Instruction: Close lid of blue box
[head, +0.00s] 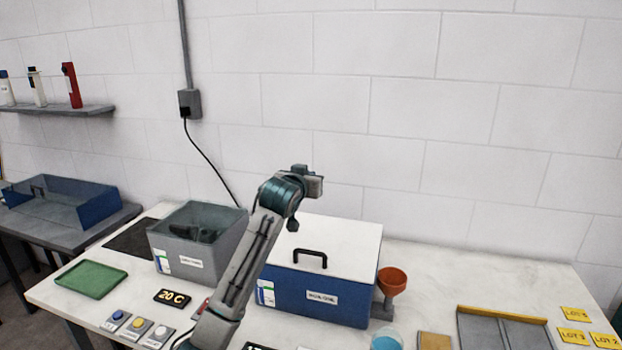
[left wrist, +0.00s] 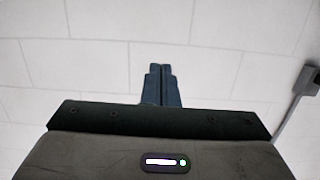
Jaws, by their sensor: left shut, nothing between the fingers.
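The blue box (head: 312,301) stands on the white table, right of the arm in the head view. Its white lid (head: 345,247) with a black handle (head: 310,258) lies flat over the top and looks closed; the arm hides its left part. My left gripper (head: 316,186) is raised above the back left of the box, apart from the lid. Its fingers are hard to make out in the head view. In the left wrist view the left gripper (left wrist: 161,69) is shut and empty, against the white wall. My right gripper is not in view.
A grey bin (head: 187,256) stands left of the arm. An orange funnel (head: 393,281) stands close to the box's right side. A green tray (head: 91,279), push buttons (head: 137,329) and a grey tray (head: 500,330) are also on the table. The back right is clear.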

